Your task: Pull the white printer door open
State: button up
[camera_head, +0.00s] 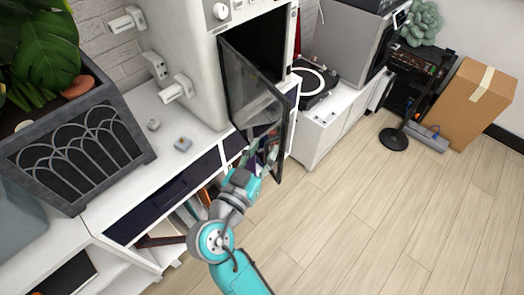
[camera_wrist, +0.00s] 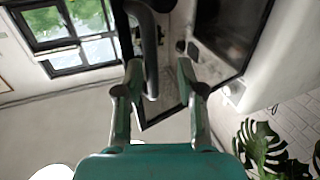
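The white printer (camera_head: 185,45) stands on the white cabinet at the upper middle of the head view. Its dark, see-through door (camera_head: 250,85) is hinged at the left and stands partly open, swung out from the dark opening (camera_head: 262,40). My gripper (camera_head: 262,158) is at the door's lower part, partly hidden by it. In the wrist view my gripper's two fingers (camera_wrist: 160,72) are apart. A curved black bar, seemingly the door handle (camera_wrist: 151,50), shows between them, nearer the left finger. I cannot tell whether it touches. The printer opening (camera_wrist: 230,30) shows at upper right.
A planter (camera_head: 75,140) with leaves stands on the cabinet at the left. A turntable (camera_head: 312,82) sits to the right of the door. A cardboard box (camera_head: 478,105) and a black round-based stand (camera_head: 393,139) are further right. The wooden floor (camera_head: 400,215) is clear.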

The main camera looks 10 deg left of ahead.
jog(key=v, duration=0.7)
jog(key=shift+s, duration=0.25)
jog(key=shift+a, duration=0.1)
jog(key=s+d+f+n+g+y, duration=0.2)
jog(key=s+d+f+n+y, duration=0.15)
jog(key=d+f, duration=0.55)
jog(key=s+d+f+n+g+y, duration=0.1)
jog(key=s+d+f+n+y, duration=0.25)
jog(key=d+f, duration=0.55)
jog(key=s+d+f+g, duration=0.1)
jog(key=s+d, duration=0.4)
jog(key=s, duration=0.7)
jog(key=s+d+r+m+t+h, duration=0.1)
jog(key=s+d+r+m+h, duration=0.1)
jog(key=s+r, duration=0.5)
jog(key=s+d+m, duration=0.1)
jog(key=s+d, duration=0.1)
jog(key=shift+s+r+m, duration=0.2)
jog(key=shift+s+m, duration=0.15)
jog(key=shift+m, duration=0.05)
